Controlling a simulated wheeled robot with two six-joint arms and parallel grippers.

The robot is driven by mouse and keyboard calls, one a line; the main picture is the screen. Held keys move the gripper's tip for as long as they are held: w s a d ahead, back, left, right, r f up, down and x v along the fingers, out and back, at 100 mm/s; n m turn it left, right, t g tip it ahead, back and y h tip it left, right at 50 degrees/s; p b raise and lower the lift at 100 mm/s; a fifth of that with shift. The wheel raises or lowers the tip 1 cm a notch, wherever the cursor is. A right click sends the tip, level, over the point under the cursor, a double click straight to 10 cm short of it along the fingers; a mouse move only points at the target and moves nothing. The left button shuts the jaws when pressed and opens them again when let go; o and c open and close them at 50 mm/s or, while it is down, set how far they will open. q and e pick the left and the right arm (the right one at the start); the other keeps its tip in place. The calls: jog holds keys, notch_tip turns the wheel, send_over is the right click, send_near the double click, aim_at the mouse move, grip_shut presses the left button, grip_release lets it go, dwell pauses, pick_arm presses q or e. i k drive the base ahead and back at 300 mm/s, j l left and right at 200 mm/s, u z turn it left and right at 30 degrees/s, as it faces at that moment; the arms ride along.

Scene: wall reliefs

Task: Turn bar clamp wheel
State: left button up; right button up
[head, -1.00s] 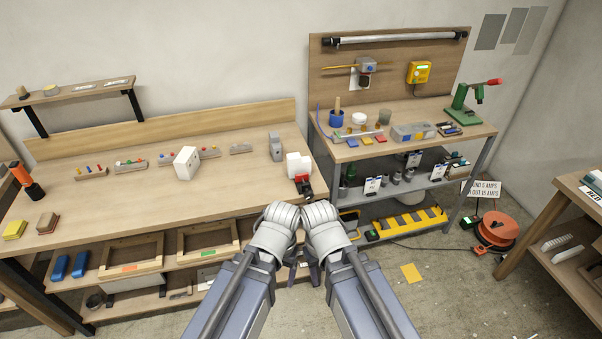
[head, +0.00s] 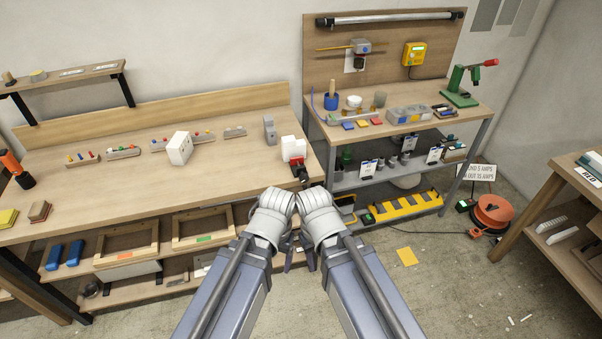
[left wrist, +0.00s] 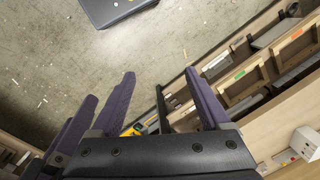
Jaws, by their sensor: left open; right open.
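A white block with a red and black fitting (head: 298,168) sits at the right front corner of the long workbench; it may be the bar clamp, but its wheel is too small to tell. A grey device on a yellow bar (head: 360,47) is on the right bench's back panel. My right gripper (head: 309,260) and left gripper (head: 287,262) hang close together below the bench corner, touching nothing, their fingers partly hidden by my wrists. In the left wrist view my left gripper's purple fingers (left wrist: 163,100) are spread and empty.
The long workbench (head: 90,190) carries peg strips and a white box (head: 180,148). Wooden trays (head: 128,245) lie on its lower shelf. The right bench (head: 420,122) holds small tools. An orange cable reel (head: 492,212) and yellow sheet (head: 407,256) are on the open floor.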

aim_at(304, 178)
jog(key=i+j, duration=0.15)
jog(key=j, duration=0.25)
jog(key=i+j, duration=0.15)
jog(key=j, duration=0.2)
jog(key=i+j+z, duration=0.1)
jog(key=j, duration=0.3)
jog(key=i+j, duration=0.2)
jog(key=j, duration=0.15)
jog(key=i+j, duration=0.15)
jog(key=j, duration=0.25)
jog(key=z, duration=1.75)
